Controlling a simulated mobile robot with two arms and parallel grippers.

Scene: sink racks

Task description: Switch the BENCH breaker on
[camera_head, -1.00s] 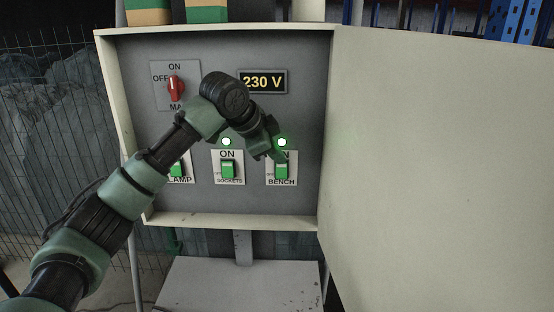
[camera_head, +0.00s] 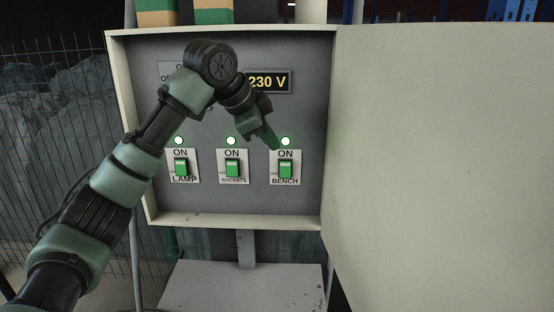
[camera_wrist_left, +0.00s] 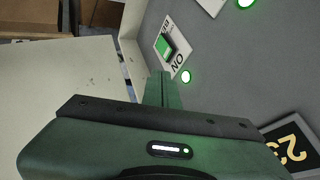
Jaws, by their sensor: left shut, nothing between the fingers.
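The BENCH breaker (camera_head: 286,171) is the rightmost of three breakers in the open panel. Its green toggle sits below the ON label, and the round lamp (camera_head: 286,141) above it glows green. My left gripper (camera_head: 274,143) is shut and empty, its tip just left of that lamp and above the breaker, apart from the toggle. In the left wrist view the shut fingers (camera_wrist_left: 164,88) point toward a breaker with a green toggle (camera_wrist_left: 166,46) and a lit lamp (camera_wrist_left: 186,77). My right gripper is not in view.
The LAMP (camera_head: 181,167) and SOCKETS (camera_head: 232,168) breakers also have lit green lamps. A 230 V display (camera_head: 267,82) is above. My arm mostly hides the main switch. The open cabinet door (camera_head: 435,160) fills the right side.

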